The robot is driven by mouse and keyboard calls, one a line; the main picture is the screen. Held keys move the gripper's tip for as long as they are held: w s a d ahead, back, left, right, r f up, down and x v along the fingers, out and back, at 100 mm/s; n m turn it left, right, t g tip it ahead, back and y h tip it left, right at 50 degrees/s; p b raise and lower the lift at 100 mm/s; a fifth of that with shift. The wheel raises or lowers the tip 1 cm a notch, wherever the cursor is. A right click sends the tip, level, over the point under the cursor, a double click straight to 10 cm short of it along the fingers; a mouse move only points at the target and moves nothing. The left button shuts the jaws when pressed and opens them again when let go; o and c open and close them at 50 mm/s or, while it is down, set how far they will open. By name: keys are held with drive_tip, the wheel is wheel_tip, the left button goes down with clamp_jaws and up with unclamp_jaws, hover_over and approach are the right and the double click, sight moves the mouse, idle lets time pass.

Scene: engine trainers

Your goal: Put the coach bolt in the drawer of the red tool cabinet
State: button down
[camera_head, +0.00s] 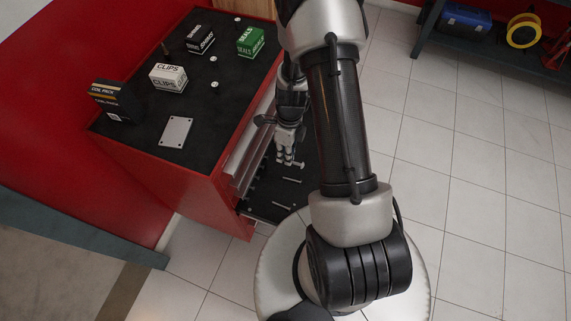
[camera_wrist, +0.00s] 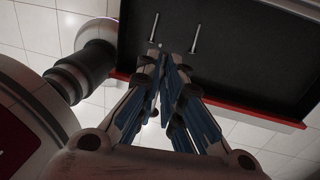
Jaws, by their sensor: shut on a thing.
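The red tool cabinet (camera_head: 195,188) stands at the left in the head view, with its black-lined drawer (camera_head: 309,186) pulled open. My gripper (camera_head: 288,156) is over the drawer, fingers pointing down. It is shut on a small metal piece at the fingertips, which I take as the coach bolt; the fingers hide most of it. In the wrist view my gripper (camera_wrist: 168,62) has its fingertips close together over the drawer's near edge, and the dark drawer floor (camera_wrist: 250,62) lies beyond. I cannot tell the bolt's height above the floor.
Loose bolts lie in the drawer, one (camera_head: 291,180) near my gripper and another (camera_head: 282,206) towards the front. The cabinet top holds a clips box (camera_head: 168,78), a seals box (camera_head: 250,41), a coil pack box (camera_head: 116,101) and a metal plate (camera_head: 176,131).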

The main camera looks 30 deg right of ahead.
sight(285, 193)
wheel_tip(285, 193, down, 27)
drive_tip(key=b, duration=0.9)
drive_tip(key=shift+f+b, duration=0.2)
drive_tip(key=shift+b, duration=0.1)
drive_tip(key=shift+f, duration=0.1)
drive_tip(key=shift+f, duration=0.15)
drive_tip(key=c, duration=1.7)
unclamp_jaws()
drive_tip(key=r+p, duration=0.1)
drive_tip(key=r, duration=0.3)
drive_tip(key=d+r+p, duration=0.1)
drive_tip(key=r+p, duration=0.1)
drive_tip(key=r, duration=0.2)
drive_tip(key=w+r+p, duration=0.1)
drive_tip(key=r, duration=0.3)
drive_tip(key=shift+d+r, duration=0.15)
drive_tip(key=shift+d, duration=0.05)
